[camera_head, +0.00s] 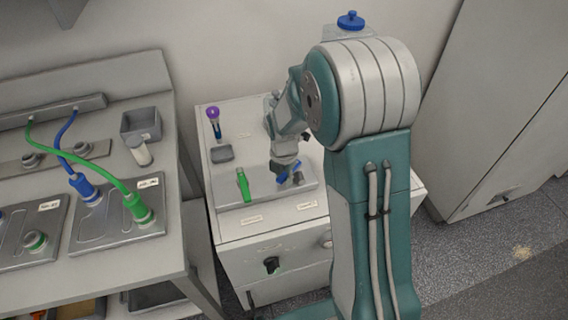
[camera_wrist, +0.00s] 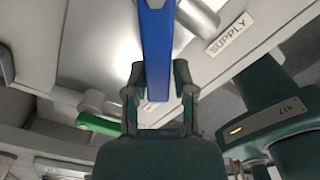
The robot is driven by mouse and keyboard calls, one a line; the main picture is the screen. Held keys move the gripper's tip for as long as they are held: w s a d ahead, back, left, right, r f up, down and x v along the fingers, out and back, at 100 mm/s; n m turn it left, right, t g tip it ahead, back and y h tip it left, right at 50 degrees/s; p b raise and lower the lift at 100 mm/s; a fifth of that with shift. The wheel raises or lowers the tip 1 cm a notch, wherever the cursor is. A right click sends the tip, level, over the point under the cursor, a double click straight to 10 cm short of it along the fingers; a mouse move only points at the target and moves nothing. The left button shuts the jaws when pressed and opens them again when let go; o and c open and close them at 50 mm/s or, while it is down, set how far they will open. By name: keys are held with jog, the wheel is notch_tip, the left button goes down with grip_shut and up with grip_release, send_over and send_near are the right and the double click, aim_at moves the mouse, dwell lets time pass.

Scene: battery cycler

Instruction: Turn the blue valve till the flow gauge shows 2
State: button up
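The blue valve handle (camera_head: 289,173) sits on a grey raised plate (camera_head: 232,202) on top of the white cabinet, to the right of a green handle (camera_head: 243,185). In the wrist view the blue handle (camera_wrist: 156,45) runs down between the two fingers of my gripper (camera_wrist: 159,78). The fingers lie close along both its sides and look shut on it. In the head view my gripper (camera_head: 286,167) is over the blue valve and partly covers it. I cannot make out a flow gauge reading in either view.
A green handle (camera_wrist: 98,124) and a SUPPLY label (camera_wrist: 228,33) are close by in the wrist view. A purple-topped tube (camera_head: 213,120) and a small grey tray (camera_head: 221,153) stand at the cabinet's back left. A bench with green and blue cables (camera_head: 70,150) is at left.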

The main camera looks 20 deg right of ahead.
aim_at(284, 176)
jog(key=shift+s, duration=0.1)
jog(key=shift+o, duration=0.4)
jog(key=shift+d, duration=0.1)
jog(key=shift+r, duration=4)
